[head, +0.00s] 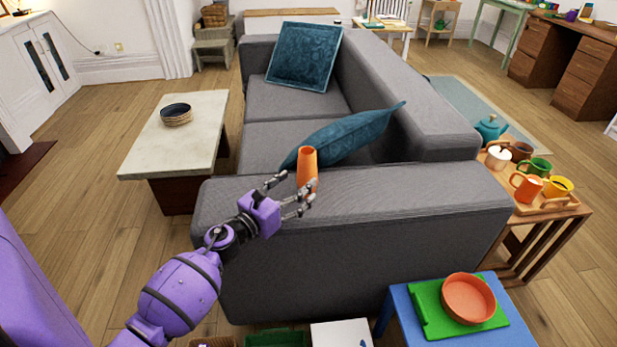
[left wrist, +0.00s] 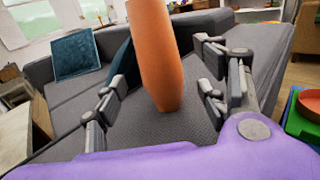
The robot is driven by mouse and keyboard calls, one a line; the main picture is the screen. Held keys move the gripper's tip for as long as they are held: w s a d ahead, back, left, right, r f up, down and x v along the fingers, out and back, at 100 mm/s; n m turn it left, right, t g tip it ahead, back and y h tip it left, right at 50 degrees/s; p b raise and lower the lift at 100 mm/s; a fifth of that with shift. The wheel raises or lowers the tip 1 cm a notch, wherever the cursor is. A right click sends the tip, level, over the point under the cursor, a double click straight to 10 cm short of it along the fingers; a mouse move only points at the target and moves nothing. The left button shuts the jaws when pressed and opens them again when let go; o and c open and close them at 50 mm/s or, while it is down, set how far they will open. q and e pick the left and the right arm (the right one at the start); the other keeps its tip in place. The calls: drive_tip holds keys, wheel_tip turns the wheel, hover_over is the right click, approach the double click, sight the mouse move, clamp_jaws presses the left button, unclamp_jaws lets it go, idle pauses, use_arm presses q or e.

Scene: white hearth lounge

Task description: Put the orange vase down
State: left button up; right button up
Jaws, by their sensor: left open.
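The orange vase (head: 307,168) stands upright on the near arm of the grey sofa (head: 420,196). My left gripper (head: 290,197) is at the vase, just on the near side of it, with its fingers spread. In the left wrist view the vase (left wrist: 157,55) rises between the open fingers of my gripper (left wrist: 160,92), with gaps on both sides. Its base rests on the grey fabric, and its top is cut off by the frame edge. My right gripper is not in view.
A teal cushion (head: 345,135) leans just behind the vase. A low table with a dark bowl (head: 176,114) stands left. A wooden tray table with mugs (head: 529,187) stands right. A blue table (head: 402,319) with a green board and orange bowl (head: 468,298) is at front right.

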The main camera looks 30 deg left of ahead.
sight(300, 180)
use_arm(q)
drive_tip(key=w, duration=0.5)
drive_tip(key=shift+w+d+f, duration=0.1)
drive_tip(key=shift+w+d, duration=0.1)
drive_tip(key=shift+d, duration=0.15)
drive_tip(key=shift+c, duration=0.3)
drive_tip(key=c, duration=1.5)
